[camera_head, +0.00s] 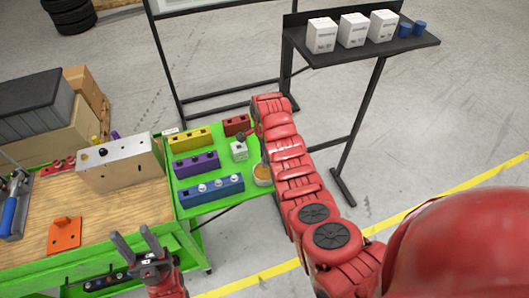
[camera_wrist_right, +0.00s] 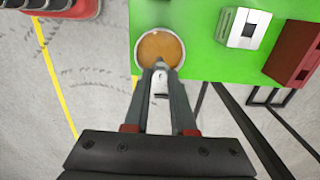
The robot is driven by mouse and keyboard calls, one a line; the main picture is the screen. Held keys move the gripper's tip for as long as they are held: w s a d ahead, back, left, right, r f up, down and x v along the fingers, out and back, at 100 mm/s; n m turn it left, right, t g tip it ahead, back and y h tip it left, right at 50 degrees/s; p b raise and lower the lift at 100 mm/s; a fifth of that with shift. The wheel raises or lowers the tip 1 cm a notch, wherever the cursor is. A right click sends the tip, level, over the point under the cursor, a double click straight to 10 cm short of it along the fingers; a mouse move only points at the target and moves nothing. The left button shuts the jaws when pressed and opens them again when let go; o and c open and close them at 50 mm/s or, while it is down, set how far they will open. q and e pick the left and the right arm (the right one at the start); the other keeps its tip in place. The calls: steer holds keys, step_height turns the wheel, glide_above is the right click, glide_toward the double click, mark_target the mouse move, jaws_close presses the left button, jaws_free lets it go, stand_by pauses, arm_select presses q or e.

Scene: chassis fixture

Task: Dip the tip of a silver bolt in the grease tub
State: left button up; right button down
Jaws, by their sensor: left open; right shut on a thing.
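The grease tub (camera_head: 262,175) is a round white cup at the right edge of the green board, partly hidden by my right arm in the head view. In the right wrist view the tub (camera_wrist_right: 160,48) shows brown-orange grease inside. My right gripper (camera_wrist_right: 160,68) is shut on a small silver bolt (camera_wrist_right: 160,84), partly hidden between the fingers. The fingertips overlap the tub's near rim in that view; I cannot tell whether the bolt touches the grease. More silver bolts stand in the blue block (camera_head: 211,191). My left gripper (camera_head: 140,244) is open and empty at the table's front.
Yellow (camera_head: 190,139), purple (camera_head: 195,164) and red (camera_head: 237,125) blocks and a small white block (camera_head: 240,151) share the green board. A metal chassis block (camera_head: 118,168) and an orange bracket (camera_head: 65,233) are on the wooden top. A dark shelf (camera_head: 360,50) holds white boxes.

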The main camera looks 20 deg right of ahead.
steer(key=shift+f, duration=0.65)
steer(key=shift+f, duration=0.15)
steer(key=shift+f+b, duration=1.2)
steer(key=shift+f, duration=0.35)
steer(key=shift+r, duration=0.15)
steer(key=shift+r+p, duration=0.9)
steer(key=shift+r, duration=0.35)
steer(key=shift+r+p, duration=0.9)
steer(key=shift+r, duration=1)
